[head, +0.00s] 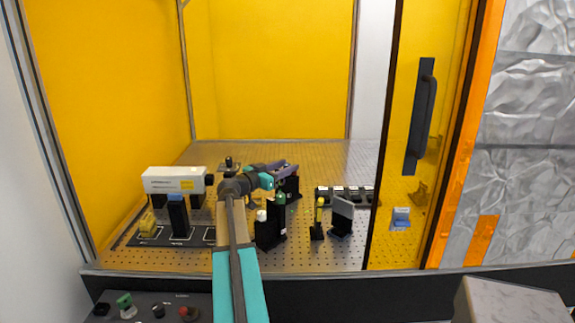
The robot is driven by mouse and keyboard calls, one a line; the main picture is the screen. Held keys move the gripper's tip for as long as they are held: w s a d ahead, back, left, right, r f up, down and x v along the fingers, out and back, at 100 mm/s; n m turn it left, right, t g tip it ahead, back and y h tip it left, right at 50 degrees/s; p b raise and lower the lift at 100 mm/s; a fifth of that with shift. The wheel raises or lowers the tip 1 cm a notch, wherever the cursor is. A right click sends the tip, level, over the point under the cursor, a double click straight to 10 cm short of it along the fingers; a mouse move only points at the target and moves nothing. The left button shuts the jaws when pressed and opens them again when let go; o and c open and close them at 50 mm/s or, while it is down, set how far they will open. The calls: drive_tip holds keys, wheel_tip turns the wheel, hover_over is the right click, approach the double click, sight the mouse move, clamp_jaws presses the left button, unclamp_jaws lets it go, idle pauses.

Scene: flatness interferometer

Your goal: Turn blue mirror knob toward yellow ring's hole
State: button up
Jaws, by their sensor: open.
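My arm reaches in from the bottom and bends right over the perforated table. My gripper (288,170) is at its end, small and dark, above a black mount near the middle; its jaws are open. No held object shows. A small yellow piece (319,205) tops a thin black stand right of the gripper. I cannot make out a hole in it. My arm hides part of the table middle.
A white laser box (175,180) stands at the left, with a yellow part (147,224) in front. Black mounts (271,225) and a tilted grey plate (342,208) stand near the arm. An orange-framed door with a dark handle (420,115) is at the right. The back table is mostly clear.

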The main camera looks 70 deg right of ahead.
drive_tip(key=shift+s+d, duration=0.2)
drive_tip(key=shift+d, duration=0.25)
clamp_jaws()
drive_tip(key=shift+w+d+f+m+g+b, duration=0.15)
drive_tip(key=shift+m+g+b, duration=0.2)
drive_tip(key=shift+b, duration=0.7)
drive_tip(key=m+g+y+b, duration=0.2)
drive_tip(key=b, duration=0.2)
drive_tip(key=shift+g+b, duration=0.3)
drive_tip(key=shift+g, duration=0.05)
unclamp_jaws()
